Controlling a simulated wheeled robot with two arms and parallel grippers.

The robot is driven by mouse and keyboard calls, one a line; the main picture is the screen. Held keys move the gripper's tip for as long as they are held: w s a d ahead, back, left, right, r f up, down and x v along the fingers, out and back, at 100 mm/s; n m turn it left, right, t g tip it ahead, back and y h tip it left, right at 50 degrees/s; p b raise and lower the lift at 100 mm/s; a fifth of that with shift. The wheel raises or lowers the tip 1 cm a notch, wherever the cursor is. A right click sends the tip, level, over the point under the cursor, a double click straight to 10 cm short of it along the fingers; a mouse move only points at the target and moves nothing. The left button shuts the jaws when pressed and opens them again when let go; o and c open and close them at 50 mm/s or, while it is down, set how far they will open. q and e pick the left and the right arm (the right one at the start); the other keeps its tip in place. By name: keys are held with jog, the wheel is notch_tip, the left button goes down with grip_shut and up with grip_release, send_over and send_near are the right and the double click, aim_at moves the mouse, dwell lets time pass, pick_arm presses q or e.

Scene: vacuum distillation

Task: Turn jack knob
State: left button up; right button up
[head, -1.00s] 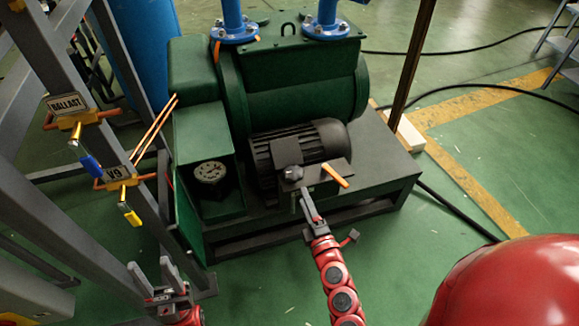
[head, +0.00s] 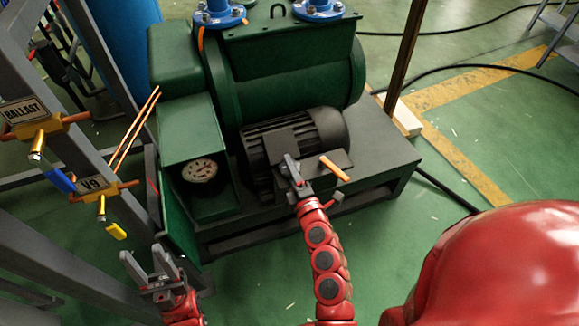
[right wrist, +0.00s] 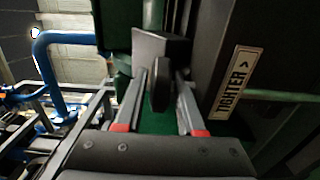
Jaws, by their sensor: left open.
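The jack knob (right wrist: 160,85) is a dark, rounded piece in the right wrist view, in front of a grey block. My right gripper (right wrist: 160,82) is open, with one finger on each side of the knob and narrow gaps beside it. In the head view my right gripper (head: 291,163) is at the front of the black finned motor (head: 270,140) and hides the knob. A "TIGHTER" label (right wrist: 237,82) with an arrow is right of the knob in the wrist view. My left gripper (head: 146,263) is open and empty at lower left.
An orange handle (head: 335,168) sticks out just right of my right gripper. The green pump (head: 290,75) and a dial gauge (head: 199,170) are behind and left. Valves tagged BALLAST (head: 35,128) and V9 (head: 102,190) sit on the grey frame at left.

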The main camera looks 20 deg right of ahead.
grip_shut()
